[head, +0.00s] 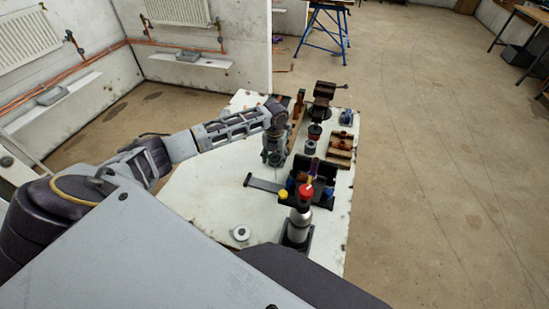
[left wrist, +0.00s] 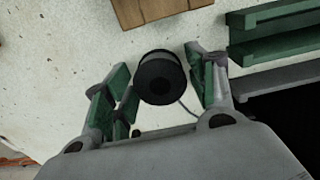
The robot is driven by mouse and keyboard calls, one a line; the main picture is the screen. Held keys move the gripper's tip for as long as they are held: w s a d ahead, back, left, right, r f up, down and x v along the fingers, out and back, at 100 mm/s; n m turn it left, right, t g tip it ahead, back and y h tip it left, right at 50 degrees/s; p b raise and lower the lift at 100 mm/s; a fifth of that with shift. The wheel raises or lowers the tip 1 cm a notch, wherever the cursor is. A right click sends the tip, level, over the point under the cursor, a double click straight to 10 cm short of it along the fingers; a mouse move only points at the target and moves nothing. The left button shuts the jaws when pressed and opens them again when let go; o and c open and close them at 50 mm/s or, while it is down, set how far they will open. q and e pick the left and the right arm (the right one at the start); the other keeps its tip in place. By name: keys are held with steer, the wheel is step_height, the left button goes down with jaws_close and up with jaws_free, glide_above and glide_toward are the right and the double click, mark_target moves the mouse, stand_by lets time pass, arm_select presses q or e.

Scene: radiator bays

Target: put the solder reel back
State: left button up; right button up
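In the left wrist view, a dark reel (left wrist: 160,78) with a thin grey wire tail sits between the fingers of my left gripper (left wrist: 165,85). The fingers are spread, with a small gap showing on each side of the reel. In the head view my left gripper (head: 274,153) points down over the white bench, left of a small grey round thing (head: 310,147); I cannot tell whether that is the same reel. My right gripper is not in view.
The white bench (head: 205,205) holds a vise (head: 323,98), wooden blocks (head: 341,148), a dark tool holder (head: 266,184), a grey flask (head: 299,222) and a white ring (head: 241,232). The bench's front left is mostly clear.

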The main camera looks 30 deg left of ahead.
mark_target(275, 157)
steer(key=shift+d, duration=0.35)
arm_select(q)
steer(key=shift+r, duration=0.1)
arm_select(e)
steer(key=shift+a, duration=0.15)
arm_select(q)
steer(key=shift+r, duration=0.8)
step_height(275, 157, up, 10)
steer(key=shift+r, duration=0.25)
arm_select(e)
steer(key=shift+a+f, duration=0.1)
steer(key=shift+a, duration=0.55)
